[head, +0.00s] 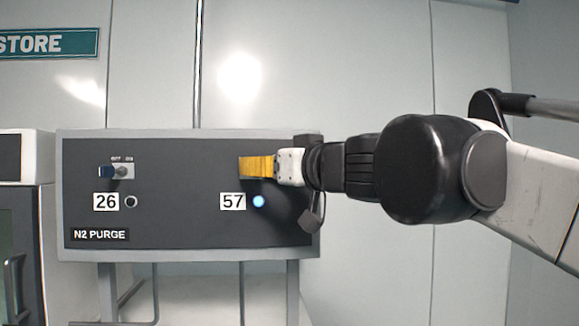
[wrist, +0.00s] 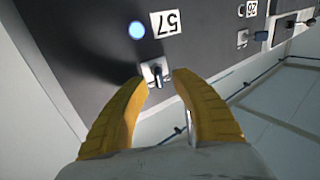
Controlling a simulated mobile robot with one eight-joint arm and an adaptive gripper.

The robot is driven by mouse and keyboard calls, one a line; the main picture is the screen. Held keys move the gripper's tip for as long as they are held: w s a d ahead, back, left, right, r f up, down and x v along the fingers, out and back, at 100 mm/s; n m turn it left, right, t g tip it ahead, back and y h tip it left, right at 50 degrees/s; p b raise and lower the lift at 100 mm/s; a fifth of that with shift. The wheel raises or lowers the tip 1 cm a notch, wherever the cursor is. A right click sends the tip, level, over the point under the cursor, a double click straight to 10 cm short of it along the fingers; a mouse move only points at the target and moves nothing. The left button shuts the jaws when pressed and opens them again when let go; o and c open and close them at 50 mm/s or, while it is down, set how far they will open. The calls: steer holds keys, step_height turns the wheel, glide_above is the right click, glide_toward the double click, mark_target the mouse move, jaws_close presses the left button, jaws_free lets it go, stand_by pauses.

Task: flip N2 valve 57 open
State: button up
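Valve 57 is a small toggle on a light plate (wrist: 154,72) with a short dark lever, on the dark N2 PURGE panel (head: 180,215). Its label "57" (head: 232,202) and a lit blue lamp (head: 259,201) show below it in the head view; the lamp also shows in the wrist view (wrist: 137,29). My gripper (wrist: 161,80) has yellow fingers, open, with the tips on either side of the lever; I cannot tell whether they touch it. In the head view my gripper (head: 257,167) hides the toggle, so its position there cannot be read.
Valve 26 (head: 118,171), marked OFF and ON, with a blue piece at its left, sits left on the same panel above label "26" (head: 106,202) and an unlit lamp (head: 131,201). A cabinet (head: 22,240) stands at the far left.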

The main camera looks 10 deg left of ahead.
steer(key=v, duration=1.2)
